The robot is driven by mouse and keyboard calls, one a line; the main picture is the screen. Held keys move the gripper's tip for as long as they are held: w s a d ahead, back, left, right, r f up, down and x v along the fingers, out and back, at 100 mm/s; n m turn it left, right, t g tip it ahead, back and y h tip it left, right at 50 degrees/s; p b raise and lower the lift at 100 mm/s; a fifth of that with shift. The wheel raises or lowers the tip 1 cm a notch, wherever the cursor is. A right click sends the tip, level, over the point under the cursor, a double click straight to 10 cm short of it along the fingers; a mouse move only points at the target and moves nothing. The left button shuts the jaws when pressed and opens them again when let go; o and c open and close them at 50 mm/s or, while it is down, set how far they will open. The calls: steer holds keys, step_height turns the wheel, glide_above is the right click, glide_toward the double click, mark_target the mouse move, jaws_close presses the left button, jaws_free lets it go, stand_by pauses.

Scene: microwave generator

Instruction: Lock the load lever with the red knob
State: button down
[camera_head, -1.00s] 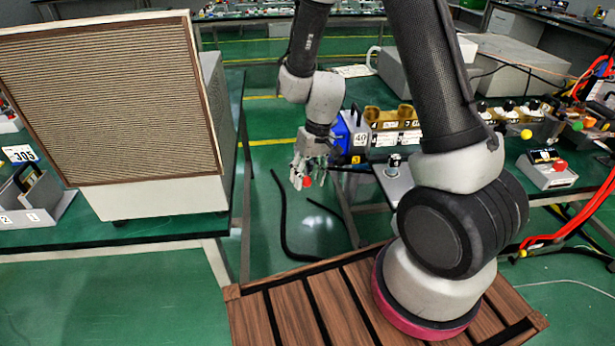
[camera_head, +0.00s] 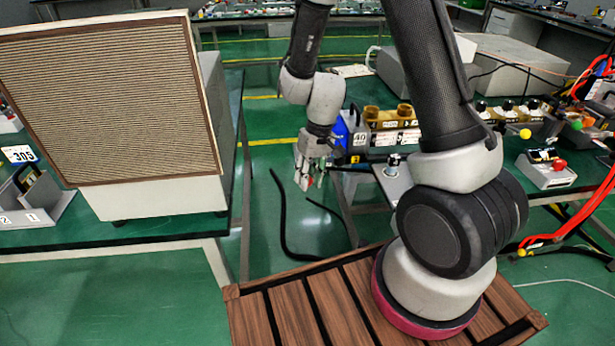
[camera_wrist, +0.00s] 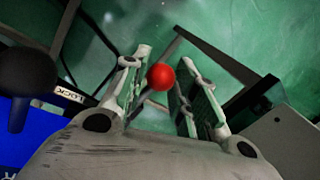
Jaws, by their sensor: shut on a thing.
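The red knob (camera_wrist: 161,77) is a small ball between the two fingers of my gripper (camera_wrist: 160,95) in the wrist view. My gripper is shut on it, though gaps seem to show at its sides from this angle. In the head view my gripper (camera_head: 310,178) hangs at the left end of the bench with the instruments and hides most of the knob. A label reading LOCK (camera_wrist: 70,94) shows left of the fingers in the wrist view. The load lever's rod is hard to tell from other dark bars behind the knob.
A blue unit (camera_head: 340,132) stands just right of my gripper; a black round knob (camera_wrist: 28,75) is at the wrist view's left. A large box with a mesh front (camera_head: 110,100) stands on the left bench. Green floor lies below my gripper, with black cables (camera_head: 285,215).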

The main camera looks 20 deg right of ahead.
steer(key=shift+w+d+n+g, duration=0.1)
steer(key=shift+d+n+g, duration=0.15)
steer(key=shift+d+n, duration=0.8)
steer(key=shift+d+n+g, duration=0.25)
steer(key=shift+d+n, duration=0.3)
steer(key=shift+n, duration=1)
steer(key=c, duration=1.1)
jaws_free()
steer(key=shift+c, duration=0.2)
steer(key=v, duration=0.8)
steer(key=shift+a, duration=0.25)
